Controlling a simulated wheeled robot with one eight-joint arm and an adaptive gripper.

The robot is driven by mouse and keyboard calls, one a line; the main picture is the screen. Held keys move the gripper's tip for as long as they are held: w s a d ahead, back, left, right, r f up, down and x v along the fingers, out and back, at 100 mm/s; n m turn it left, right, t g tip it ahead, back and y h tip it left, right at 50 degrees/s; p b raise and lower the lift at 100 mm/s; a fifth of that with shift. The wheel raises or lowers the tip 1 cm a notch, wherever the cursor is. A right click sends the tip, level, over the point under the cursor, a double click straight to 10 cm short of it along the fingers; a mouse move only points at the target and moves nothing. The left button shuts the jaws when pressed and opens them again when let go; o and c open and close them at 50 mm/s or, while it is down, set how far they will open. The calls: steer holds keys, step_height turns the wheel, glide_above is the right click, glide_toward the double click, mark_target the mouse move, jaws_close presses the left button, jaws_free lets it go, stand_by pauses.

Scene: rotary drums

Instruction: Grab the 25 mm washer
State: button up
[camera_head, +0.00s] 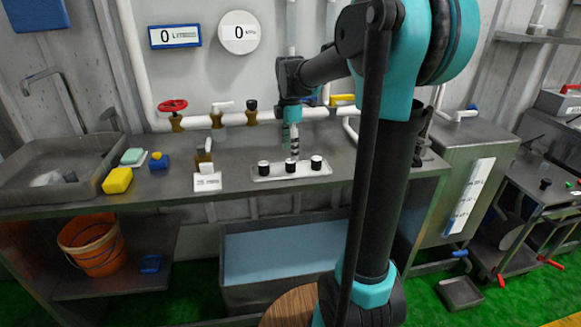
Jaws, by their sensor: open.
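A pale tray (277,176) lies on the metal counter and carries three small black-and-white round pieces: left (264,168), middle (290,166) and right (316,163). They may be the washers; size marks are too small to read, so I cannot tell which is the 25 mm one. My gripper (294,154) points down just above the middle piece. It is open, with nothing visibly held. Its fingers are small in the picture, and I cannot tell whether they touch that piece.
Pipes with a red valve (172,106) run behind.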

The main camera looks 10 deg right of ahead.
mark_target(291, 166)
steer(key=shift+d+f, duration=0.1)
steer(key=shift+f, duration=2.25)
steer(key=c, duration=1.1)
